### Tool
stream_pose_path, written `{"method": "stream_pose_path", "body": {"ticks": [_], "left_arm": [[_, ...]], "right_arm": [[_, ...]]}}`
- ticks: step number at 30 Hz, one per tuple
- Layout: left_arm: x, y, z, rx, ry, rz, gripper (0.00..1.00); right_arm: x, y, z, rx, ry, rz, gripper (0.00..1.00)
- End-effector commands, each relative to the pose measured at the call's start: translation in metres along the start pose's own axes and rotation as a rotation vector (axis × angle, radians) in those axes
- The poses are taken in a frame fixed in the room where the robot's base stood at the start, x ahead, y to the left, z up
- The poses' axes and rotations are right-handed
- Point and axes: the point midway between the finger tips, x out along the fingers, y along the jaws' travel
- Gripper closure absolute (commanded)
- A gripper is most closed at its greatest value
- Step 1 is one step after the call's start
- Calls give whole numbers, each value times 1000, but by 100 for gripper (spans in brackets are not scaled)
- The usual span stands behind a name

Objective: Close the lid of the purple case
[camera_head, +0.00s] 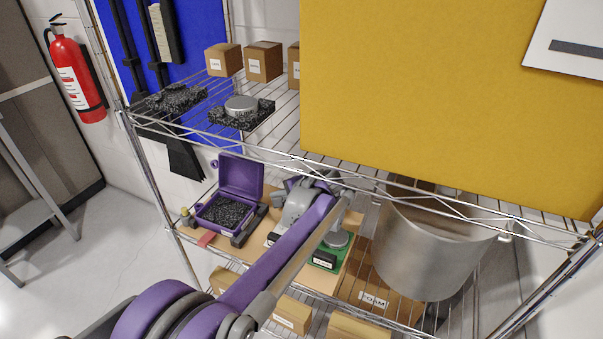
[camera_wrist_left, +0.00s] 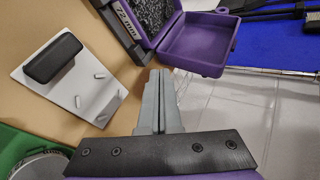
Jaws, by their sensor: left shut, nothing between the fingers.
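The purple case (camera_head: 226,211) sits on the tan board of the middle shelf, with dark foam inside. Its lid (camera_head: 240,176) stands open at the back, tilted up. In the left wrist view the open lid (camera_wrist_left: 199,45) is at upper right, and part of the foam-filled case shows at the top edge. My left gripper's fingers (camera_wrist_left: 157,82) are shut and empty. They point toward the case and lid, with a visible gap to the lid. In the head view my left arm reaches to the right of the case and hides the fingers. My right gripper does not show.
A black block marked "72 mm" (camera_wrist_left: 123,20) lies beside the case. A pale plate with a black handle (camera_wrist_left: 53,57) and a green fixture (camera_head: 327,257) are nearby. A large metal bin (camera_head: 430,250) stands right. The upper shelf's wire edge (camera_head: 270,155) runs above.

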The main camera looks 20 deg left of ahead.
Motion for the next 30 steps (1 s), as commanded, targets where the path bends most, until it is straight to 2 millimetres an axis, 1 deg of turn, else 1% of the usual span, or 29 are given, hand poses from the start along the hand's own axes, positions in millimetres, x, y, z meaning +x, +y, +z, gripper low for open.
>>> {"method": "stream_pose_path", "body": {"ticks": [1,6,9,13,15,18,23,26,30], "left_arm": [[9,-8,-18,30,-17,-45,100],[32,-28,-68,134,-81,-213,100],[44,-34,-93,190,-122,-312,100],[53,-36,-116,239,-163,-412,100],[56,-35,-124,257,-177,-447,100],[58,-35,-129,270,-189,-475,100],[68,-41,-128,274,-196,-484,100],[81,-48,-126,273,-196,-483,100],[106,-61,-122,272,-196,-482,100]], "right_arm": [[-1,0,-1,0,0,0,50],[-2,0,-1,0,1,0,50],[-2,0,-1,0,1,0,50],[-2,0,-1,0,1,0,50],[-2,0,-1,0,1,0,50],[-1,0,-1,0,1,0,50],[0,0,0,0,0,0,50],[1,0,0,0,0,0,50],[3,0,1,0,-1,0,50]]}}
